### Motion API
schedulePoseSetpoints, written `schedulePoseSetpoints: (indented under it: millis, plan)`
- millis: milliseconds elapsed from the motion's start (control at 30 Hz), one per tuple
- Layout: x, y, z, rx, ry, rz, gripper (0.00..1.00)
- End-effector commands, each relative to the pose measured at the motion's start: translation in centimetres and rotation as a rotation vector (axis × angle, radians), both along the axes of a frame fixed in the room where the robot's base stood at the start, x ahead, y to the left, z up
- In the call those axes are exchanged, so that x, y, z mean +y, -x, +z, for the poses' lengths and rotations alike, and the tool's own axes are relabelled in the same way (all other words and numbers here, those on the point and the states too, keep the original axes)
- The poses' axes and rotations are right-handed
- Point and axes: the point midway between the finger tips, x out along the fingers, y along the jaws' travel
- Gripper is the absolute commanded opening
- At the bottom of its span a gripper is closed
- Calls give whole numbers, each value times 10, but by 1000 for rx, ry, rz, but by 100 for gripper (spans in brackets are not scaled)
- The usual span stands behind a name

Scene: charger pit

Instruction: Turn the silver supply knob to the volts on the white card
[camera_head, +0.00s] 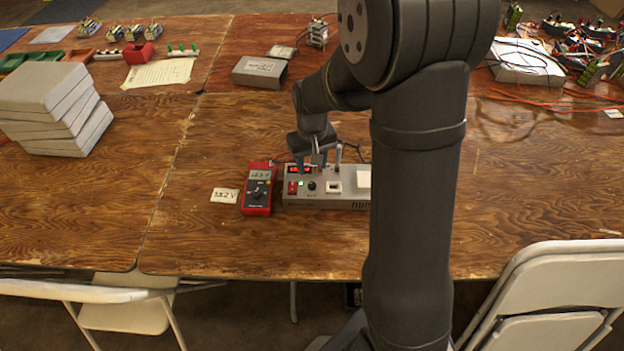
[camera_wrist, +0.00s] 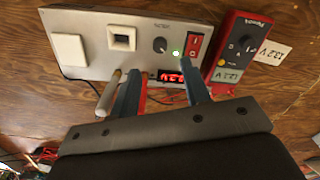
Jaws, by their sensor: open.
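The grey supply box (camera_head: 350,201) stands on the wooden table, with a small round knob (camera_head: 312,186) on its face. The knob appears untouched. The white card (camera_head: 225,195) lies left of the red meter (camera_head: 259,188); in the wrist view the card (camera_wrist: 272,53) seems to read 13.2 V.
A red rocker switch (camera_wrist: 194,46) and a lit green lamp (camera_wrist: 176,54) sit beside the knob. A pale upright rod (camera_wrist: 108,93) stands close to one finger. Stacked grey boxes (camera_head: 57,105) are far left. The table in front of the supply is clear.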

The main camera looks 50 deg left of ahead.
Motion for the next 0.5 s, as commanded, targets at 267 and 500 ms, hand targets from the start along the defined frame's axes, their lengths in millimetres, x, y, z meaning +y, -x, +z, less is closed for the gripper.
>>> schedulePoseSetpoints:
  millis: [267, 500]
  plan:
    - [-1, 0, -53, 1, 3, 1, 43]
    - [0, 0, -71, 0, 1, 1, 43]
